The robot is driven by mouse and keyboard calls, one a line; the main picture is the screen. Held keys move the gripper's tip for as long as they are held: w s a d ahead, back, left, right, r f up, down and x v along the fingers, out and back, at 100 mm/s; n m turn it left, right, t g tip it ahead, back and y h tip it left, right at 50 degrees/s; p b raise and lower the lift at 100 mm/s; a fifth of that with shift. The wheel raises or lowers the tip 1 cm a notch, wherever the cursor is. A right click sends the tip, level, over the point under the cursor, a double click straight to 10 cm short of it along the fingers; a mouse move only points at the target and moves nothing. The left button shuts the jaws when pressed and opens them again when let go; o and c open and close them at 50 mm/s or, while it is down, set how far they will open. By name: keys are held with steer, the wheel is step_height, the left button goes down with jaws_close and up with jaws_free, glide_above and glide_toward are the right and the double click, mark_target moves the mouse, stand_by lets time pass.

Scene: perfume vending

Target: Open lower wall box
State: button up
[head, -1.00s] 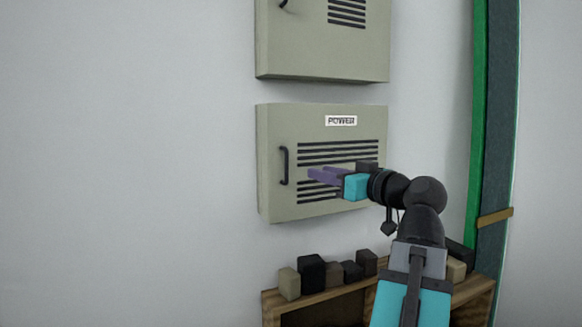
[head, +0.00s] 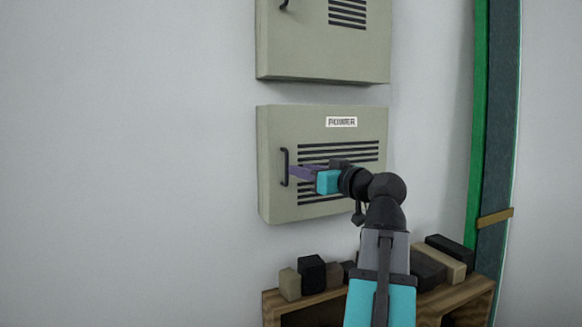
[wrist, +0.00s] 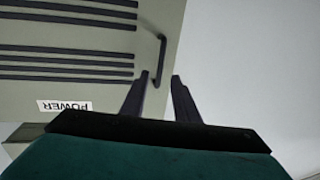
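The lower wall box (head: 275,205) is grey-green, with a POWER label, dark vent slots and a black bar handle (head: 285,167) on the left of its door. The door looks shut. My gripper (head: 292,172) is in front of the box, with its purple fingers close to the handle in the head view. Whether a finger touches the handle cannot be told.
An upper wall box (head: 320,50) hangs above the lower one. A wooden shelf (head: 470,290) with several dark and tan blocks stands below, beneath my arm. A green and dark vertical frame (head: 490,130) is at the right. The wall at the left is clear.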

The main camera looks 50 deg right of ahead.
steer(key=w+d, duration=0.1)
steer(key=w, duration=0.5)
steer(key=shift+p, duration=0.35)
steer(key=shift+d, duration=0.1)
steer(key=shift+c, duration=0.3)
jaws_close()
